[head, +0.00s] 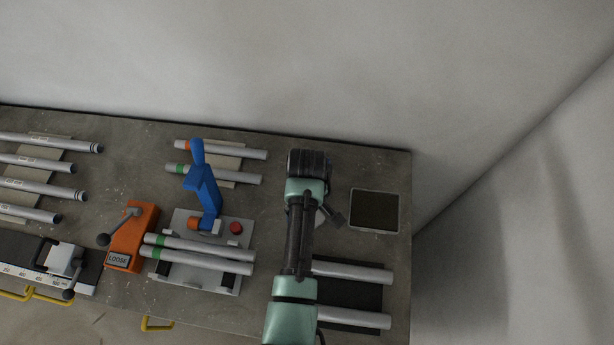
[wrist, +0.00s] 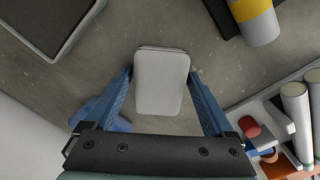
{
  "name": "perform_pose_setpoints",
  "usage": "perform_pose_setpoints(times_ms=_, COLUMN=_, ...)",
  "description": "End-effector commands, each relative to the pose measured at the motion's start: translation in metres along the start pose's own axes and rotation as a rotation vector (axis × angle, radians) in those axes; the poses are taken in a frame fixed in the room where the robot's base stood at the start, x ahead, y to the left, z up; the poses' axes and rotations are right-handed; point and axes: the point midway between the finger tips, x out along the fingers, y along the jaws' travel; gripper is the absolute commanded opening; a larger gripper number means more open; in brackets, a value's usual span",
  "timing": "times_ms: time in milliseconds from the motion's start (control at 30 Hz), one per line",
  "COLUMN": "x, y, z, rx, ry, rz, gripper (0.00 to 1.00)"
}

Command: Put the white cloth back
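The white cloth (wrist: 161,82) looks like a folded, round-cornered pad on the grey bench in the wrist view. My gripper (wrist: 160,76) is open, with one blue finger on each side of the cloth. A narrow gap shows beside the cloth, so the fingers do not appear closed on it. In the head view my arm covers most of this spot, and only a pale sliver of the cloth (head: 320,217) shows beside the arm. A blue, rounded thing (wrist: 103,113) lies partly hidden behind the left finger in the wrist view.
A shallow dark-bottomed tray (head: 375,210) lies to the right of my arm. Tubes (head: 352,270) rest on a black pad in front of it. The jig with a blue lever (head: 206,185), an orange LOOSE clamp (head: 131,238) and a red button (head: 236,227) stands left.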

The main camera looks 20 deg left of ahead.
Motion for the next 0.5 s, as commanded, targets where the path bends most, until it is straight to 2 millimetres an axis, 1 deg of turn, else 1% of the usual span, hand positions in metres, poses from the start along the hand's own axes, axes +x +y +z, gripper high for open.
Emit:
perform_pose_setpoints(times_ms=267, x=-0.001, y=0.0, z=0.0, rx=0.0, ry=0.0, rz=0.0, gripper=1.0)
perform_pose_setpoints(times_ms=400, x=-0.008, y=0.0, z=0.0, rx=0.0, ry=0.0, rz=0.0, gripper=1.0)
perform_pose_setpoints(times_ms=500, x=-0.021, y=0.001, z=-0.001, rx=0.0, ry=0.003, rz=0.002, gripper=1.0)
